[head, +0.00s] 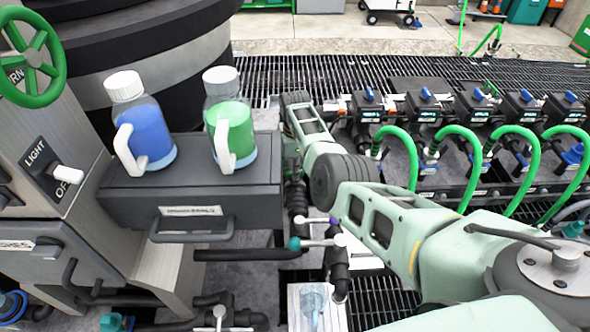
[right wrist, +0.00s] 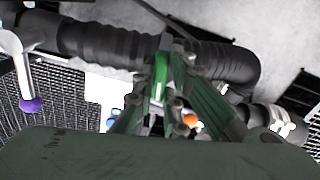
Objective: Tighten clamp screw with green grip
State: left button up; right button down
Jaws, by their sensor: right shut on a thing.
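The clamp screw's green grip (right wrist: 162,76) shows in the middle of the right wrist view, in front of a dark corrugated hose (right wrist: 110,42). My right gripper (right wrist: 160,98) has its green fingers closed in on it from both sides. The gripper is shut on the green grip. The clamp itself is mostly hidden behind the fingers. In the head view my right arm reaches in from the right to beside the grey drawer box, and its links hide the grip. My left gripper is not in either view.
A white lever with a purple tip (right wrist: 30,104) is left of the gripper. In the head view, a blue bottle (head: 146,130) and a green bottle (head: 230,125) stand on the grey drawer box (head: 190,205). Green hoses (head: 460,150) and valves line the right side.

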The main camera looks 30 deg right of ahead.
jog(key=shift+m, duration=1)
jog(key=c, duration=1.8)
grip_release()
jog(key=shift+r, duration=0.15)
notch_tip(320, 180, up, 12)
